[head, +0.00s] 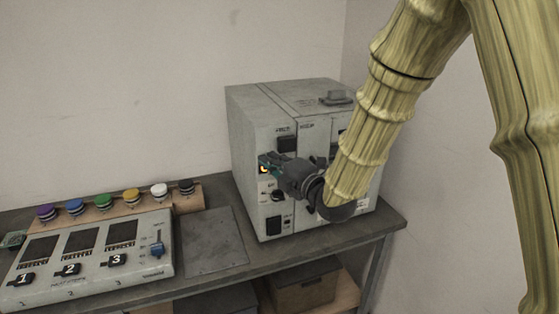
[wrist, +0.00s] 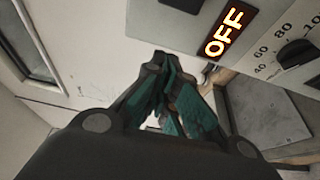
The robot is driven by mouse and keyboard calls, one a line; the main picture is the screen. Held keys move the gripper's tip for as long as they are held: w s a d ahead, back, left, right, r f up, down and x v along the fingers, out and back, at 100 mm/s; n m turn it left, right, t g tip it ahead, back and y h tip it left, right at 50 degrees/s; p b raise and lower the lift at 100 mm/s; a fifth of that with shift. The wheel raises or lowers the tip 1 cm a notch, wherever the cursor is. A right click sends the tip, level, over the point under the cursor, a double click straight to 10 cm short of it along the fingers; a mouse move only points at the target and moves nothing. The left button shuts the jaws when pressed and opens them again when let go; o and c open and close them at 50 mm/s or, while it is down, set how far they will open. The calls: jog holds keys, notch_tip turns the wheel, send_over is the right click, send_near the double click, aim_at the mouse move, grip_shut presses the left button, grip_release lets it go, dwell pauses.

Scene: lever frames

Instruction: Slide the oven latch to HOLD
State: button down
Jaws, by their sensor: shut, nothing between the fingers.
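The oven (head: 262,108) is a grey box standing at the right end of the bench. Its front has a control strip on the left and a door on the right. My gripper (head: 270,162) is shut and empty, at the control strip beside a lit orange display. In the wrist view my gripper (wrist: 165,65) has its dark teal fingertips together close to the oven front. The display (wrist: 223,32) reads OFF, just right of the fingertips. I cannot make out the latch; my gripper and wrist cover part of the front. Whether the fingers touch anything is unclear.
A dial (wrist: 295,52) with a number scale sits beside the display. A console (head: 90,262) with numbered switches and a row of coloured knobs (head: 103,200) stand left on the bench. A bare grey plate (head: 213,240) lies between. Boxes (head: 305,288) sit on the shelf below.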

aim_at(284, 147)
jog(key=w+p, duration=0.1)
jog(key=w, duration=0.1)
jog(key=w+p, duration=0.2)
jog(key=shift+w+d+r+p, duration=0.1)
jog(key=shift+w+d+p, duration=0.1)
jog(key=shift+w+p, duration=0.15)
jog(key=shift+w+d, duration=0.2)
jog(key=shift+d, duration=0.1)
jog(key=shift+w+d+f+b, duration=0.15)
jog(key=shift+d+f+b, duration=0.05)
jog(key=shift+d+b, duration=0.2)
jog(key=d, duration=0.1)
jog(key=w+d+b, duration=0.1)
jog(key=d, duration=0.1)
jog(key=shift+r, duration=0.15)
